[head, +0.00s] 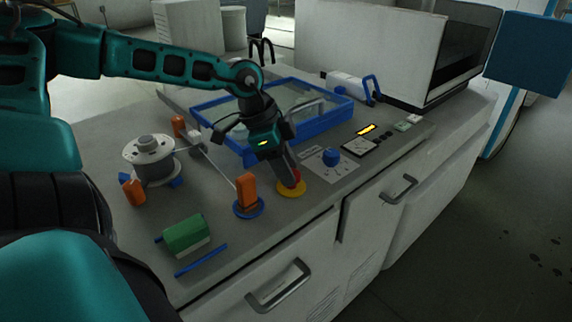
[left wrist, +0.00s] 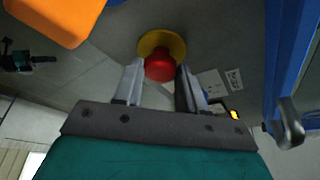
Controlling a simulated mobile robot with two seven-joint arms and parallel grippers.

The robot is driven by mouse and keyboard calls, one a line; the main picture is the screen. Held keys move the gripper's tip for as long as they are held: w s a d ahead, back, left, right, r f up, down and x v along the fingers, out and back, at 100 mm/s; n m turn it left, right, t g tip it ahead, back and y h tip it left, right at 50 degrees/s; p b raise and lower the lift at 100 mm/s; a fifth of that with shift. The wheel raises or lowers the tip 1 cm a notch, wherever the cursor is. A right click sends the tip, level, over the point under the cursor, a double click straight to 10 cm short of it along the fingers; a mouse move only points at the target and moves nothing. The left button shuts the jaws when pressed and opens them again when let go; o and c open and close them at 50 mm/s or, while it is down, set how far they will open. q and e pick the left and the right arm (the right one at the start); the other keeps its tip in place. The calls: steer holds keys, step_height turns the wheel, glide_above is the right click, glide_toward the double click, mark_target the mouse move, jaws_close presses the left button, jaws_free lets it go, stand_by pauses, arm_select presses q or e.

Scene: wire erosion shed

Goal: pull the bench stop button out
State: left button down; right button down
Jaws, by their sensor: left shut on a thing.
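The bench stop button (left wrist: 160,67) is a red mushroom head over a round yellow base (left wrist: 176,42). In the head view the yellow base (head: 291,189) sits on the grey bench top, and only a bit of the red head (head: 297,176) shows beside my fingers. My left gripper (head: 292,180) reaches down to the button from above. In the left wrist view my left gripper (left wrist: 160,72) has one finger on each side of the red head and is shut on it. My right gripper is not in view.
An orange post on a blue base (head: 247,193) stands just left of the button. A blue knob (head: 331,156) on a white plate is to the right. A blue-rimmed tray (head: 249,153) lies behind. A spool (head: 150,160) and green block (head: 187,236) stand left.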

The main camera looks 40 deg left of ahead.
arm_select(q)
steer(key=shift+r, duration=0.1)
steer(key=shift+w+r, duration=0.1)
steer(key=shift+r, duration=0.4)
steer(key=c, duration=1.1)
jaws_free()
steer(key=shift+r, duration=0.1)
steer(key=o, duration=0.3)
steer(key=shift+o, duration=0.8)
